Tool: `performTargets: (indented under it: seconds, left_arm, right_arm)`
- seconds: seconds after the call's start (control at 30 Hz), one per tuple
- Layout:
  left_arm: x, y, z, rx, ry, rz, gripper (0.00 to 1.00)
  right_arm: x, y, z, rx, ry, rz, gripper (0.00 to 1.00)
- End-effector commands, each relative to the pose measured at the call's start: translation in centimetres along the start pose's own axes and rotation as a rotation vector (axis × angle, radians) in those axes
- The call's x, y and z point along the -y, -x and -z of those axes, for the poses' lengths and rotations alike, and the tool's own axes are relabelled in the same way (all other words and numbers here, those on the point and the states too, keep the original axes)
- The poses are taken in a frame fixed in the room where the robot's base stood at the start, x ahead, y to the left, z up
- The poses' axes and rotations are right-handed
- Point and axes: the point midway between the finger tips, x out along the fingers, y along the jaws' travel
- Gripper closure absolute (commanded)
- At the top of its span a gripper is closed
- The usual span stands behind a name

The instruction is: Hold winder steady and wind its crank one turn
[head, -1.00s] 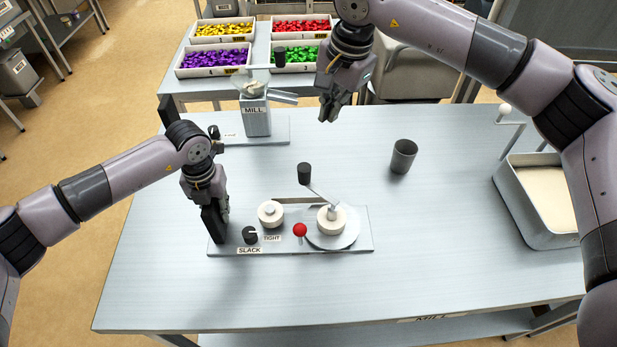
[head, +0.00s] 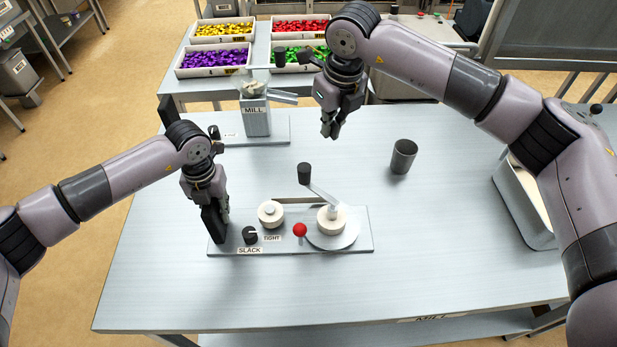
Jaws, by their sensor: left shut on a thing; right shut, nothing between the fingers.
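The winder (head: 350,246) is a grey base plate on the table with two cream spools, a red ball knob (head: 300,230), a black dial (head: 250,235) and SLACK and TIGHT labels. Its crank (head: 321,193) rises from the right spool and slants up-left to a black handle (head: 304,174). My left gripper (head: 215,230) is shut at the winder's left end, on what looks like its dark upright block; the fingers partly hide the contact. My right gripper (head: 330,130) is shut and empty, pointing down above the table, behind and slightly right of the crank handle, apart from it.
A grey cup (head: 403,156) stands right of the winder. A mill (head: 256,118) stands on a plate behind. A white bin (head: 522,205) at the right edge is partly hidden by my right arm. Trays of coloured pieces (head: 213,60) sit on a table behind. The table front is clear.

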Motion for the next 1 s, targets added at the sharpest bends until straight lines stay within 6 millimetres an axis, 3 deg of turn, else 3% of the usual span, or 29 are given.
performTargets:
  seconds: [0.03, 0.27, 0.7, 1.0]
  left_arm:
    - [-0.1, -0.7, 0.5, -0.015, 0.0, -0.005, 1.0]
    - [-0.1, -0.7, 0.5, -0.015, 0.0, -0.005, 1.0]
    - [-0.1, -0.7, 0.5, -0.015, 0.0, -0.005, 1.0]
    - [-0.1, -0.7, 0.5, -0.015, 0.0, -0.005, 1.0]
  right_arm:
    - [0.0, -0.2, 0.0, 0.0, -0.027, 0.0, 1.0]
    - [0.0, -1.4, 0.3, -0.003, -0.07, 0.0, 1.0]
    - [-0.1, -7.2, 1.5, -0.002, -0.067, 0.0, 1.0]
    - [-0.1, -9.1, 1.9, -0.001, -0.066, 0.001, 1.0]
